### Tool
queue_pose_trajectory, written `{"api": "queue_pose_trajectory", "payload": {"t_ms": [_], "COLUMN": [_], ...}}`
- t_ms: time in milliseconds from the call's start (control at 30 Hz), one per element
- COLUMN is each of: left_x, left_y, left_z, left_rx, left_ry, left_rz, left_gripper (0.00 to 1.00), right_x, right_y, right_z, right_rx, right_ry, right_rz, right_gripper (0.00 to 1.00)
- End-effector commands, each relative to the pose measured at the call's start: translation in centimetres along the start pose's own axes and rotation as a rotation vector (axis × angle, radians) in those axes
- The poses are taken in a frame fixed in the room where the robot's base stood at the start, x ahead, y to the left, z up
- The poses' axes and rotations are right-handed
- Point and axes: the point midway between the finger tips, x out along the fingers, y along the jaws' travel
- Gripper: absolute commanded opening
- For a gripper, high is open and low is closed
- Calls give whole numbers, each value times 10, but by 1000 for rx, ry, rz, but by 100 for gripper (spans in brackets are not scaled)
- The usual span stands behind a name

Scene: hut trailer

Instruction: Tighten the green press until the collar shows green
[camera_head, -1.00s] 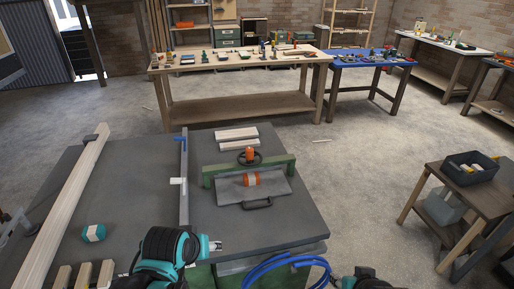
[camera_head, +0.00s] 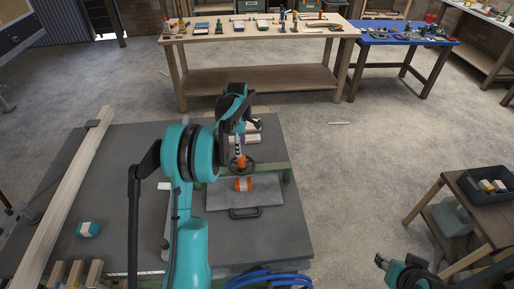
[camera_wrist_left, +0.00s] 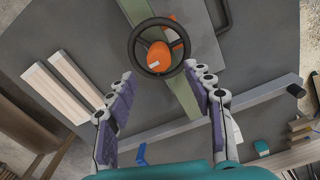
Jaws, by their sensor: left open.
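The green press (camera_head: 285,171) stands on the dark grey table, its beam partly hidden behind my left arm. Its black handwheel with an orange hub (camera_head: 249,168) is on top; the wheel also shows in the left wrist view (camera_wrist_left: 132,48). No green collar indication can be made out. My left gripper (camera_head: 240,150) is above the wheel; in the wrist view its fingers (camera_wrist_left: 160,82) are spread, with the wheel just beyond the tips. My right gripper (camera_head: 381,262) is at the lower right, its jaws too small to judge.
The grey table (camera_head: 120,170) carries a long timber (camera_head: 65,195), a teal-and-white roll (camera_head: 88,229) and pale boards beyond the press. Blue hose (camera_head: 270,279) lies at the front. A small wooden stand with a dark bin (camera_head: 485,183) is right. Open floor lies between.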

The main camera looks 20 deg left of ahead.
Motion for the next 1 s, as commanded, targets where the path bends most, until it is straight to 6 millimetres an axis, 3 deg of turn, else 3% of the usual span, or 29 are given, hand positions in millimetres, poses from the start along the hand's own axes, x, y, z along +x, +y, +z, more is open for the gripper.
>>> {"api": "queue_pose_trajectory", "payload": {"t_ms": [167,533,933,1000], "left_x": [16,73,82,82], "left_y": [3,2,2,2], "left_z": [-4,-3,-3,-3], "left_rx": [-30,-27,-26,-26], "left_ry": [0,0,0,0], "left_rz": [-10,-8,-8,-8], "left_gripper": [52,52,52,37], "right_x": [0,7,8,8], "right_y": [0,0,0,0], "right_z": [1,5,6,6], "right_rx": [0,0,0,0], "right_ry": [0,0,0,0], "right_rz": [0,0,0,0], "right_gripper": [40,40,40,40]}}
